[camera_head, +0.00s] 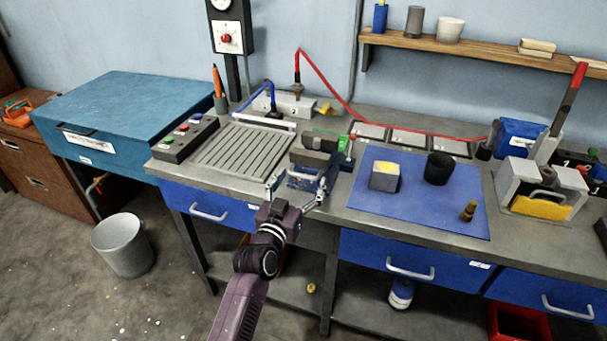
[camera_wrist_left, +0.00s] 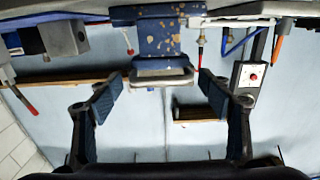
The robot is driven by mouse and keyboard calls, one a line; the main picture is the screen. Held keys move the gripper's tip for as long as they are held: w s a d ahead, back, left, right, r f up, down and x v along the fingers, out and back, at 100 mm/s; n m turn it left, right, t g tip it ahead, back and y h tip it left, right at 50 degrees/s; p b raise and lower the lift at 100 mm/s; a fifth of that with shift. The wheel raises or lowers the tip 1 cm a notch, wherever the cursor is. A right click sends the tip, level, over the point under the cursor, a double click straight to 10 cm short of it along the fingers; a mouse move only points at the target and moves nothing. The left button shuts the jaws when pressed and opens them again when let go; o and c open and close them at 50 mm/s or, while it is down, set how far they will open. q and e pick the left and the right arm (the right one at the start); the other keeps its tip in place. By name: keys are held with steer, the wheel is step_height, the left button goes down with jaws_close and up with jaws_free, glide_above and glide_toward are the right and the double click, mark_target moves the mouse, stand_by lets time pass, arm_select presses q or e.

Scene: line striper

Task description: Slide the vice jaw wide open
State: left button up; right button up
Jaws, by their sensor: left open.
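The vice (camera_head: 312,160) sits at the front edge of the workbench, with a blue body and grey jaw blocks. My left gripper (camera_head: 298,188) is open at its front side, with one finger to each side of it. In the left wrist view the vice (camera_wrist_left: 158,38) is blue and speckled with worn patches. Its pale front bar (camera_wrist_left: 163,78) lies between the spread fingers of my left gripper (camera_wrist_left: 160,82), with a gap on both sides. I cannot tell how far apart the jaws stand. My right gripper is not in view.
A slotted plate (camera_head: 240,150) and a button box (camera_head: 185,138) lie left of the vice. Right of it, a blue mat (camera_head: 420,215) bears a grey block (camera_head: 385,176), a dark cup (camera_head: 439,168) and a brass piece (camera_head: 469,211). A red hose (camera_head: 330,75) runs behind.

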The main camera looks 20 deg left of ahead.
arm_select(q)
steer(key=shift+w, duration=1)
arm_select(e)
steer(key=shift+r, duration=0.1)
arm_select(q)
steer(key=c, duration=1.4)
steer(key=shift+s+f+p, duration=0.1)
steer(key=shift+s+p, duration=0.3)
steer(key=s, duration=0.3)
steer(key=shift+p, duration=0.3)
steer(key=o, duration=1.4)
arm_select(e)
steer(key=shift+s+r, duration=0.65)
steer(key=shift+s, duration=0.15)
